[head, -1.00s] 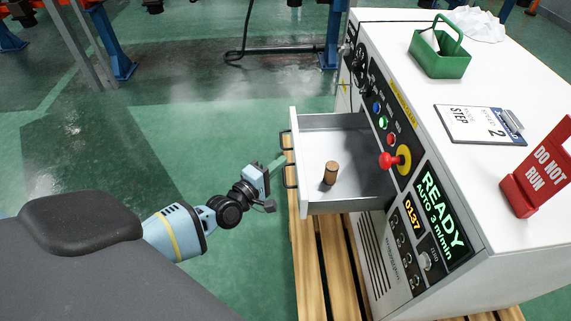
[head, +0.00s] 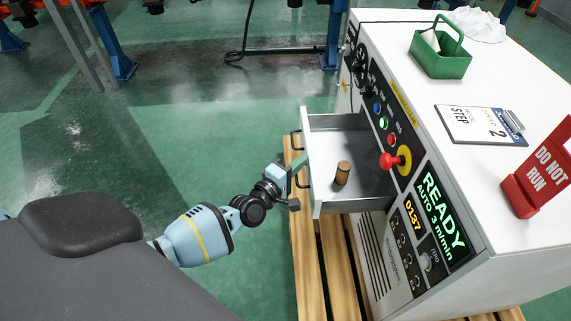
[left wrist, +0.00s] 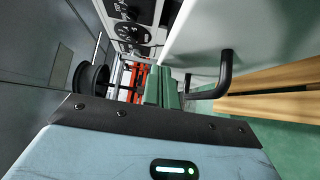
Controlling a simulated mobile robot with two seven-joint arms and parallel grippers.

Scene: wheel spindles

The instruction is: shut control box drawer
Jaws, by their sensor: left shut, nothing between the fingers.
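The control box (head: 430,150) is a white cabinet with a black front panel. Its drawer (head: 345,207) stands partly open, and a small brown cylinder (head: 342,173) stands upright inside. Two dark handles sit on the drawer front; one handle (left wrist: 224,75) shows large in the left wrist view. My left gripper (head: 296,175) is shut and empty at the drawer front, close to the handles. Its green fingers (left wrist: 162,88) also show in the left wrist view, beside the handle; I cannot tell whether they touch the drawer. My right gripper is not in view.
A wooden pallet (head: 305,245) lies under the box. On the box top are a green caddy (head: 441,62), a clipboard (head: 480,125), a red "DO NOT RUN" sign (head: 540,170) and a white cloth (head: 475,25). A red knob (head: 390,160) juts from the panel. Open green floor lies left.

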